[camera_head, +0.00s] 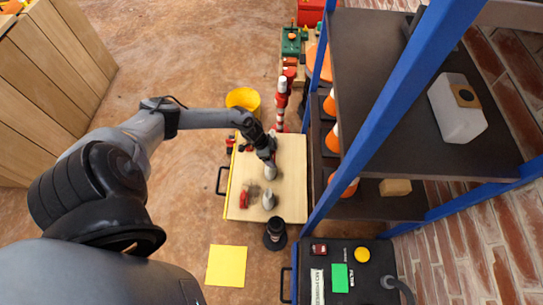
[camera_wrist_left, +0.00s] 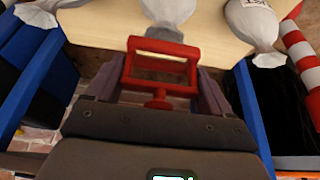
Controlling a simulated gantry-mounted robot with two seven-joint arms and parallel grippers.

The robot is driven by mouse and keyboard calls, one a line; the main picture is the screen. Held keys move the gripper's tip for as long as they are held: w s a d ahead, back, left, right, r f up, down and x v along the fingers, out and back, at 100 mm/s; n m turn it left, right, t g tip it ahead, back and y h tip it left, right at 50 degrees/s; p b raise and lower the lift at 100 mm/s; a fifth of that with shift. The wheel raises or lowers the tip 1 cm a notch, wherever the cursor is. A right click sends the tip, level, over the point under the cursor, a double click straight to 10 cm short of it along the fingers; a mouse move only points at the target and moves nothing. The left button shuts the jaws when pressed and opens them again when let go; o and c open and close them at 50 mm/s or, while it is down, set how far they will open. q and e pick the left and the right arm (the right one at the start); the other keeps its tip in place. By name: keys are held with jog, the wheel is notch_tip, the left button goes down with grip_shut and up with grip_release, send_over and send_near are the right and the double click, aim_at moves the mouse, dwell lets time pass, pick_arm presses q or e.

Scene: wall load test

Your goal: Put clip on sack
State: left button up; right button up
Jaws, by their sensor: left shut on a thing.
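My left gripper (camera_head: 268,156) is over the wooden tabletop (camera_head: 289,175). In the left wrist view its fingers (camera_wrist_left: 160,98) are shut on a red clip (camera_wrist_left: 133,67), a rectangular frame with a short stem. A grey-white sack (camera_wrist_left: 171,10) is right beyond the clip, its narrow neck at the clip's upper bar. I cannot tell whether the clip is around the neck or only in front of it. In the head view a sack (camera_head: 269,171) is just below the gripper and another sack (camera_head: 268,201) stands nearer. My right gripper is not in view.
More sacks lie at the left wrist view's upper left (camera_wrist_left: 36,17) and upper right (camera_wrist_left: 252,22). A red-and-white post (camera_head: 281,100) and yellow bucket (camera_head: 243,99) are behind the table. A blue-framed shelf (camera_head: 385,95) blocks the right. A yellow floor square (camera_head: 227,266) lies in front.

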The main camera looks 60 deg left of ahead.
pick_arm(q)
jog(key=shift+f+b, duration=0.35)
jog(key=shift+f, duration=0.25)
jog(key=shift+s+a+f+b, duration=0.1)
jog(key=shift+s+f+b, duration=0.05)
jog(key=shift+f+b, duration=0.4)
jog(key=shift+s+a+f+b, duration=0.1)
jog(key=shift+f+b, duration=0.35)
jog(key=shift+b, duration=0.05)
jog(key=shift+f, duration=0.3)
jog(key=shift+w+d+f+b, duration=0.15)
jog(key=shift+w+f+b, duration=0.05)
jog(key=shift+f+b, duration=0.3)
jog(key=shift+s, duration=0.1)
jog(key=shift+p, duration=0.35)
jog(key=shift+f, duration=0.15)
